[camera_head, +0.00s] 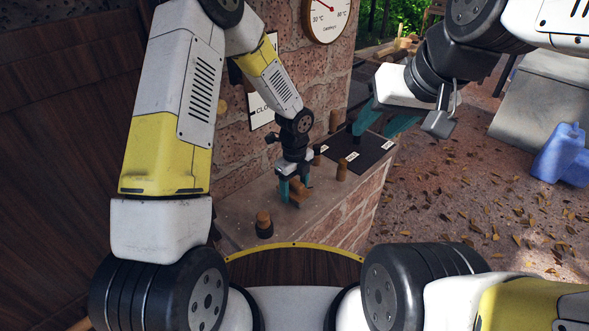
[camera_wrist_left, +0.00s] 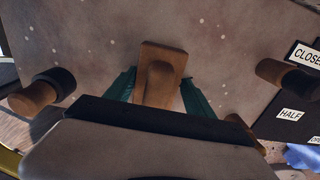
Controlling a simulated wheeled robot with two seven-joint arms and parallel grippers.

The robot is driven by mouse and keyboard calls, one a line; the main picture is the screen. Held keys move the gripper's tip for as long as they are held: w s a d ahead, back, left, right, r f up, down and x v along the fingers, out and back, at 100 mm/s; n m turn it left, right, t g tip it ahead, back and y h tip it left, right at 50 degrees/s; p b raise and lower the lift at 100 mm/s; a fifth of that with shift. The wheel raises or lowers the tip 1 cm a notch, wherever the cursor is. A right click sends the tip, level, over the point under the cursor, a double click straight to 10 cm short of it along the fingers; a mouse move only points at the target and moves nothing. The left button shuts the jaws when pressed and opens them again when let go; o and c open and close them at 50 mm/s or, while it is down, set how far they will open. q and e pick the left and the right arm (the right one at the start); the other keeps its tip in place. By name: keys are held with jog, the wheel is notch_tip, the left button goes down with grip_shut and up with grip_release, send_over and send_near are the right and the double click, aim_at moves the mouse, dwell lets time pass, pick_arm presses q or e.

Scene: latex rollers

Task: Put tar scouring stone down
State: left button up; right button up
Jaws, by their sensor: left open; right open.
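A brown wooden block with a rounded handle, probably the scouring stone (camera_head: 299,190), is on the stone ledge (camera_head: 237,203). In the left wrist view the block (camera_wrist_left: 160,72) lies between the teal fingers of my left gripper (camera_wrist_left: 155,92). My left gripper (camera_head: 293,191) is open around it; finger contact cannot be told, and the block's near end is hidden by the gripper body. My right gripper (camera_head: 382,122) is open and empty, above the far right part of the ledge.
A dark-based wooden peg (camera_head: 263,222) stands at the ledge's near left. Another peg (camera_head: 342,169) stands near a dark labelled mat (camera_head: 371,151). A brick wall with a gauge (camera_head: 326,15) rises behind. A blue jug (camera_head: 562,155) is on the leaf-strewn ground at right.

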aim_at(294, 181)
pick_arm(q)
jog(key=shift+s+a+f, duration=0.25)
jog(key=shift+s+a, duration=0.1)
jog(key=shift+r, duration=0.1)
jog(key=r, duration=1.2)
jog(key=shift+w+d+r, duration=0.15)
jog(key=shift+w+r, duration=0.05)
jog(key=shift+r, duration=0.1)
